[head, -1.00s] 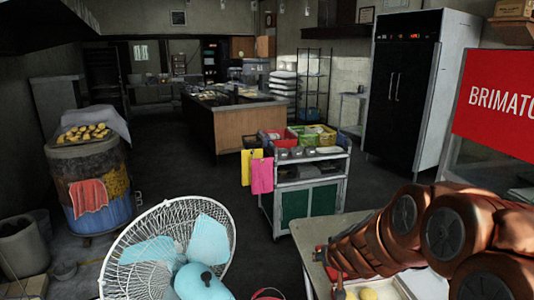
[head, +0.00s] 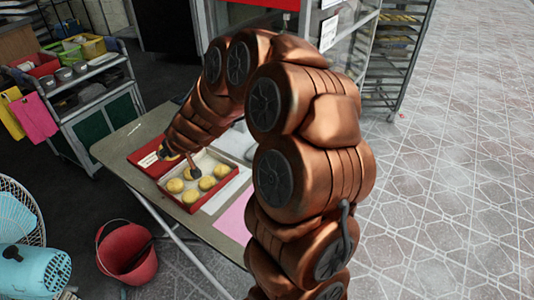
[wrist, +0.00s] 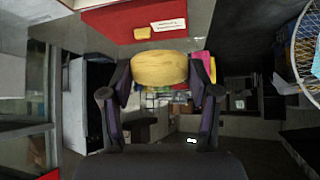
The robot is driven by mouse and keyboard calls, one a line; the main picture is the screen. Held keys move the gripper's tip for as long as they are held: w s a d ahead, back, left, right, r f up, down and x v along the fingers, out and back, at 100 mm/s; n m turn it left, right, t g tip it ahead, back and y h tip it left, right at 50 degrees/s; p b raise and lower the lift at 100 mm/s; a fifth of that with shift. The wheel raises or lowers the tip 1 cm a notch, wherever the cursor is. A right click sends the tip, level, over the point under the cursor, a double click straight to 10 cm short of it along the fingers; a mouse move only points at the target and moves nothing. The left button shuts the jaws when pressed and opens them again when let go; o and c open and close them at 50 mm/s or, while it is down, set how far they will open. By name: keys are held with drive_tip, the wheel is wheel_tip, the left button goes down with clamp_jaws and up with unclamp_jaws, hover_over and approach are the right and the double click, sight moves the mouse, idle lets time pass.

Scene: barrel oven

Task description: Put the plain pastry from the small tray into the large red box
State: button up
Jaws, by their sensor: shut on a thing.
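The large red box (head: 214,201) stands open on the table. Several round yellow pastries lie in it on a pale lining. Its red lid part (head: 147,158) with a white label is at the left, and the red labelled surface also shows at the top of the wrist view (wrist: 110,22). My gripper (wrist: 159,88) is shut on a plain yellow pastry (wrist: 158,69), held between both fingertips. In the head view my gripper is at the box's left back side, partly hidden by my arm. Whether the pastry touches the box is unclear. I cannot make out the small tray.
The table (head: 124,147) has bare room at its left. A pink sheet (head: 236,216) lies near its front right. A red bucket (head: 125,252) and a blue fan (head: 30,270) stand on the floor at lower left. A cart (head: 90,110) with colourful bins stands behind.

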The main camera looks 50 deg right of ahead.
drive_tip(key=s+d+f+b, duration=0.3)
drive_tip(key=s+d, duration=0.4)
drive_tip(key=d, duration=0.3)
drive_tip(key=s+d+f+m+h+b, duration=0.1)
drive_tip(key=s+d+f+b, duration=0.3)
drive_tip(key=s+d, duration=0.3)
drive_tip(key=s+d+f+m+b, duration=0.1)
drive_tip(key=s+d+f+b, duration=0.2)
drive_tip(key=s+d, duration=0.4)
drive_tip(key=shift+s+d+f+b, duration=0.1)
drive_tip(key=shift+s+d, duration=0.05)
drive_tip(key=shift+d, duration=0.8)
drive_tip(key=shift+s+d+f+b, duration=0.1)
drive_tip(key=shift+d, duration=0.85)
drive_tip(key=shift+s+d+f+b, duration=0.1)
drive_tip(key=shift+s+d, duration=0.05)
drive_tip(key=shift+d, duration=0.8)
drive_tip(key=shift+s+d, duration=0.3)
drive_tip(key=shift+s, duration=0.25)
drive_tip(key=shift+w, duration=0.15)
